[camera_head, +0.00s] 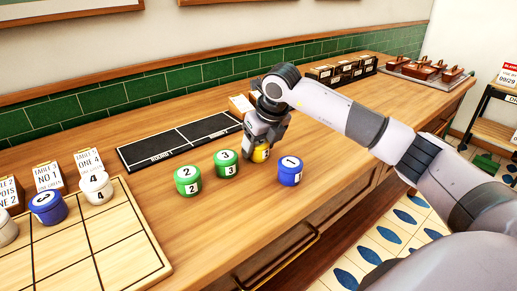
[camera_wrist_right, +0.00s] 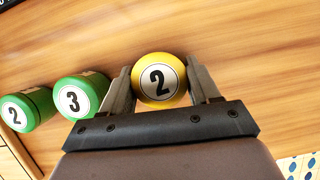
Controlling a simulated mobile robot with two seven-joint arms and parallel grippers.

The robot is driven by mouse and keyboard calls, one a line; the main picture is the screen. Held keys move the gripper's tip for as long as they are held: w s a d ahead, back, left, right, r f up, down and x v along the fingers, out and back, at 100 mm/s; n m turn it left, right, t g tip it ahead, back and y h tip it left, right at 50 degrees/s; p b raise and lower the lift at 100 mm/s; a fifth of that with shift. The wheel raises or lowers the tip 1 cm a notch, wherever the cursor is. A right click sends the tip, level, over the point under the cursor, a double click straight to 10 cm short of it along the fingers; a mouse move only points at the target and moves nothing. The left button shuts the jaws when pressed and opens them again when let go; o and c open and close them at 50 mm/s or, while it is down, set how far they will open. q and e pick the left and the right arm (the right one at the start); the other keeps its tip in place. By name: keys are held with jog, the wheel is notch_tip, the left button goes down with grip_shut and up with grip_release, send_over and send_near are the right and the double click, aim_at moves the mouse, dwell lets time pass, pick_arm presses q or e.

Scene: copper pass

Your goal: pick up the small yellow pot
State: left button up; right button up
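The small yellow pot (camera_wrist_right: 172,67) has a white disc with a black 2 on its lid. In the right wrist view it sits between the two fingers of my right gripper (camera_wrist_right: 163,85), which are close to its sides. I cannot tell whether the fingers press on it. In the head view my right gripper (camera_head: 263,148) comes down over the yellow pot (camera_head: 261,154) on the wooden counter and hides most of it. My left gripper is not in view.
Green pots numbered 2 (camera_head: 187,181) and 3 (camera_head: 226,163) stand left of the yellow pot, and a blue pot numbered 1 (camera_head: 290,171) stands right. A black board (camera_head: 180,142) lies behind. A wooden grid tray (camera_head: 130,247) is at the left.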

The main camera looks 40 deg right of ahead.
jog(key=shift+c, duration=0.6)
jog(key=shift+r, duration=0.15)
